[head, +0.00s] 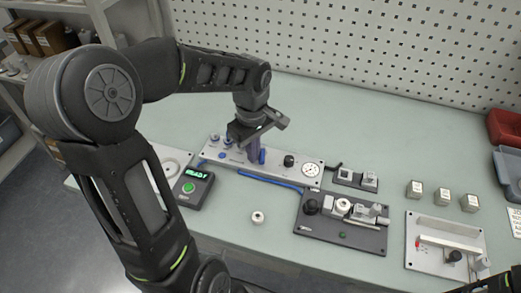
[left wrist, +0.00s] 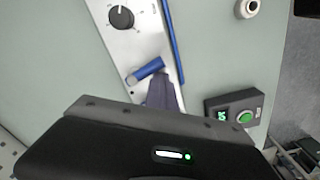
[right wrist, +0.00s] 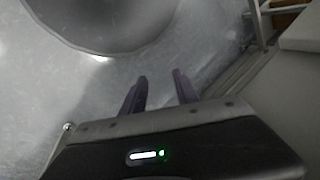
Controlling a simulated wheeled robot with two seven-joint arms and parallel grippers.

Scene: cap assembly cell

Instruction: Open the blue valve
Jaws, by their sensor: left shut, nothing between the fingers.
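The blue valve handle (left wrist: 146,70) lies slantwise across the light grey panel (left wrist: 140,42) in the left wrist view. In the head view the handle (head: 262,156) shows just right of my left gripper's fingers. My left gripper (head: 252,158) points down over the panel, shut and empty. In the left wrist view its closed fingers (left wrist: 162,92) are right beside the handle; I cannot tell whether they touch it. My right gripper (right wrist: 160,78) is open and empty over the grey floor, away from the panel.
The panel also carries a black knob (head: 289,160) and a gauge (head: 311,170). A box with a green button (head: 192,187) reads READY at its left. A blue tube (head: 265,181) runs along its front. A dark fixture plate (head: 345,238) and a white ring (head: 258,217) lie nearer.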

